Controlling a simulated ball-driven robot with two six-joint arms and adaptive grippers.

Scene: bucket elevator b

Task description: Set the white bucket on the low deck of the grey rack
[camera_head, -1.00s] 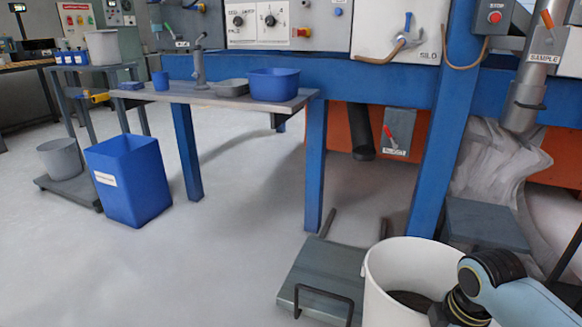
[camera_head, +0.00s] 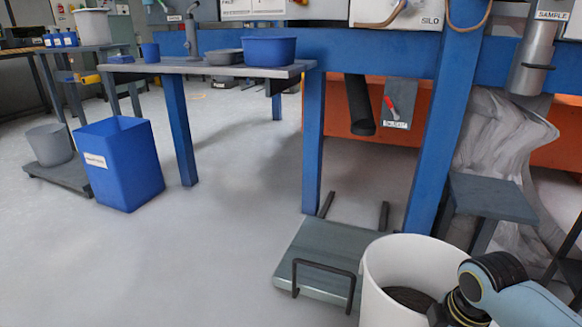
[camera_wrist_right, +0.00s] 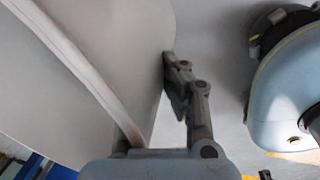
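The white bucket (camera_head: 385,285) is at the bottom right of the head view, upright, with dark contents low inside. My right arm reaches it from the right; in that view the fingers are hidden. In the right wrist view my right gripper (camera_wrist_right: 165,110) straddles the bucket's wall (camera_wrist_right: 85,85), one finger against it and the other hidden behind it. The grip looks shut on the wall. A grey low deck (camera_head: 312,250) with a dark hoop handle lies just left of the bucket. A grey rack (camera_head: 75,85) stands far left. My left gripper is out of view.
A blue post (camera_head: 447,120) rises behind the bucket. A grey stool-like stand (camera_head: 490,198) is at right. A blue bin (camera_head: 118,165) and a grey bucket (camera_head: 50,145) on a low platform (camera_head: 60,175) stand left. The floor between bin and deck is clear.

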